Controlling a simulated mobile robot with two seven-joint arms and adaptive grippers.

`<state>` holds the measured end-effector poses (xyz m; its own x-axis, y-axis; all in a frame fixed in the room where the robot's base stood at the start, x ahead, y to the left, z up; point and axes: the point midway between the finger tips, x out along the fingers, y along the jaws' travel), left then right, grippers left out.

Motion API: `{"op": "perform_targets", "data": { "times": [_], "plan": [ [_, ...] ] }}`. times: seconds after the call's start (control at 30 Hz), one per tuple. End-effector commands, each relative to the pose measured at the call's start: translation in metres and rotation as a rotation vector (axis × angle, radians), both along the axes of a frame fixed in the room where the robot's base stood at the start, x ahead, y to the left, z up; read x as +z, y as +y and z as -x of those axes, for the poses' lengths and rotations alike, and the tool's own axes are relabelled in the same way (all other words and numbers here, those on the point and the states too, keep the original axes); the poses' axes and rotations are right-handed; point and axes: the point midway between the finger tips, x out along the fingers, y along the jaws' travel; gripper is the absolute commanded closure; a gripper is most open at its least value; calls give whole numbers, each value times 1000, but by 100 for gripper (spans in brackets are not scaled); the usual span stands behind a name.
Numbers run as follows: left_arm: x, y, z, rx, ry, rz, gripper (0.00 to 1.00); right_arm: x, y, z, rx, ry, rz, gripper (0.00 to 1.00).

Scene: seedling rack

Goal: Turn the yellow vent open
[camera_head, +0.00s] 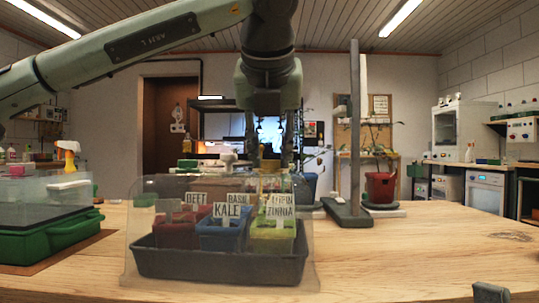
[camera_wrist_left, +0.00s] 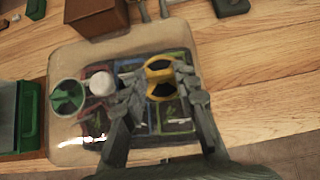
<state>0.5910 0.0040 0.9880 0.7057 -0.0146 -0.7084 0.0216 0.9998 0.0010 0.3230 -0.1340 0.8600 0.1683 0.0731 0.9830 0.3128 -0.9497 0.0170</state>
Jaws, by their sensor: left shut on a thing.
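A clear dome (camera_head: 137,235) covers a dark tray (camera_head: 220,265) of labelled seedling pots on the wooden table. The yellow vent (camera_wrist_left: 159,67) is a round piece with dark patches on top of the dome, seen in the left wrist view. My left gripper (camera_head: 271,164) points straight down at the dome top. In the left wrist view its fingers (camera_wrist_left: 158,80) stand on either side of the yellow vent, shut on it. A green vent (camera_wrist_left: 67,97) and a white round knob (camera_wrist_left: 102,83) are left of it on the dome. My right gripper does not show clearly.
A green tray with a clear cover (camera_head: 45,236) is at left. The table's right side is mostly clear.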

Motion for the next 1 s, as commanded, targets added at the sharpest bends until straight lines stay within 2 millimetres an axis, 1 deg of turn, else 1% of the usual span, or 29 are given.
{"op": "perform_targets", "data": {
  "times": [0.4, 0.43, 0.6, 0.87, 1.0],
  "plan": [
    [0, 0, 0, 6, -2, 1, 100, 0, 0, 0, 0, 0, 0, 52],
    [0, 0, 0, 6, -2, 1, 70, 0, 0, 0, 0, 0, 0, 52],
    [1, 0, 0, 6, -2, 1, 50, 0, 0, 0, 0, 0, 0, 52],
    [1, 0, 0, 6, -2, 1, 50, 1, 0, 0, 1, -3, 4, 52],
    [8, -1, 7, 6, -4, 1, 50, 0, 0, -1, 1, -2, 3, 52]
  ]
}}
